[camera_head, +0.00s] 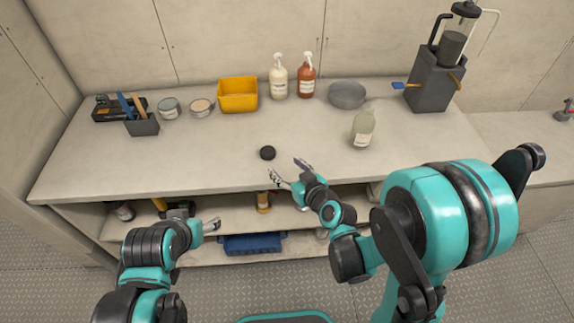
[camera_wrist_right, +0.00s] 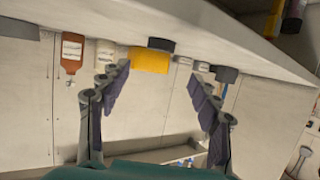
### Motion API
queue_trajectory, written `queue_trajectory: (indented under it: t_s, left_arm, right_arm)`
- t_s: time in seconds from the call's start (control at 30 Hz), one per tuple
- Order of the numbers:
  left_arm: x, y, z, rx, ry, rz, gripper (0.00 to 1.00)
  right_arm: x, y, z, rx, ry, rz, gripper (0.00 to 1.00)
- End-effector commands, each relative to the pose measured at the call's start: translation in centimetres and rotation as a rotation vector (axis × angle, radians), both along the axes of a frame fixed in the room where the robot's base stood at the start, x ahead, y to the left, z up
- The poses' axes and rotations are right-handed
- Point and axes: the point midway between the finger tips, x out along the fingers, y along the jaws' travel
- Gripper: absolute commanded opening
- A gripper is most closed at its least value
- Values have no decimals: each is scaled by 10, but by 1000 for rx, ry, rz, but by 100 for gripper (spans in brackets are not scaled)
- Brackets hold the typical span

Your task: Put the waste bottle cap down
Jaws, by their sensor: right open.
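The black bottle cap (camera_head: 267,153) lies on the worktop near its front edge, left of the middle. It also shows in the right wrist view (camera_wrist_right: 161,44), between and beyond the fingers. My right gripper (camera_head: 288,171) is open and empty at the front edge, just right of the cap and apart from it. Its spread fingers show in the right wrist view (camera_wrist_right: 158,95). A pale greenish bottle (camera_head: 363,130) stands on the worktop to the right; no dark cap shows on it. My left gripper (camera_head: 211,226) is low, in front of the shelf; its jaw opening is unclear.
The worktop (camera_head: 215,160) is clear around the cap. Behind are a yellow bin (camera_head: 238,95), two tins, a white (camera_head: 279,80) and a brown pump bottle (camera_head: 306,78), a grey bowl (camera_head: 347,95) and a grey apparatus (camera_head: 434,80). A blue crate (camera_head: 252,244) sits below the worktop.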

Motion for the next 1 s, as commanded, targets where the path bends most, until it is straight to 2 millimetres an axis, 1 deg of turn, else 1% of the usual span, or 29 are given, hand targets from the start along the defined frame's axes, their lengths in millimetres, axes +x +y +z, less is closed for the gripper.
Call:
queue_trajectory:
  t_s: [0.17, 0.27, 0.37, 0.47, 0.57, 0.8, 0.9, 1.0]
  left_arm:
    - [0, 0, 0, 0, 0, 0, 66]
    - [0, 0, 0, 0, 0, 0, 66]
    - [0, 0, 0, 0, 0, 0, 66]
    - [0, 0, 0, 0, 0, 0, 66]
    - [0, 0, 0, 0, 0, 0, 66]
    - [0, 0, 0, 0, 0, 0, 66]
    - [0, 0, 0, 0, 0, 0, 66]
    - [0, 0, 0, 0, 0, 0, 66]
  right_arm:
    - [-3, -2, 2, 0, 5, -1, 63]
    - [-7, -5, 7, -6, 34, -5, 63]
    - [-17, -13, 15, -19, 98, -18, 63]
    - [-36, -26, 24, -37, 190, -48, 63]
    - [-60, -44, 31, -58, 287, -100, 63]
    - [-133, -94, 42, -110, 492, -272, 63]
    - [-158, -110, 44, -123, 546, -340, 63]
    - [-175, -121, 45, -133, 578, -385, 63]
